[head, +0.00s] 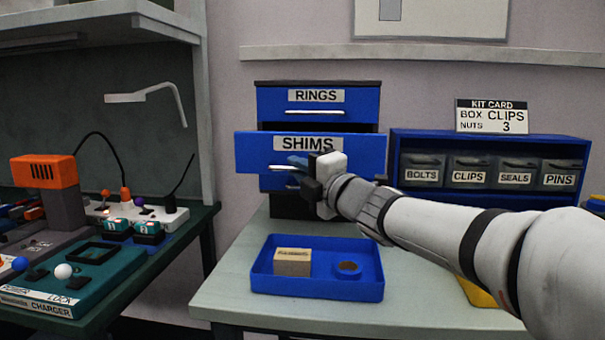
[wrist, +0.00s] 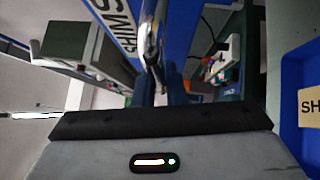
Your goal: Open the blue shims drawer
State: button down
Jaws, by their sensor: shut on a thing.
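The blue shims drawer (head: 258,152) is in a small cabinet at the back of the bench in the head view. Its front stands out from the cabinet, forward of the rings drawer (head: 270,105) above, so it is partly open. My gripper (head: 298,172) is at the shims drawer's front and shut on its handle. In the wrist view the metal handle (wrist: 150,42) runs down between my fingers, beside the drawer front with its SHIMS label (wrist: 118,22). My gripper hides most of the handle in the head view.
A blue tray (head: 315,290) with a small box (head: 292,262) and a round blue part (head: 348,270) lies in front of the cabinet. A blue rack (head: 480,146) of labelled bins stands right, behind my arm. A kit card (head: 491,116) stands on it.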

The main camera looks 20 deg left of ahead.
jog(key=shift+s+d, duration=0.1)
jog(key=shift+s, duration=0.05)
jog(key=c, duration=1.5)
grip_release()
jog(key=shift+s, duration=0.1)
jog(key=p+v, duration=0.1)
jog(key=v, duration=0.6)
jog(key=shift+s+d, duration=0.2)
jog(key=shift+d, duration=0.1)
jog(key=shift+f, duration=0.1)
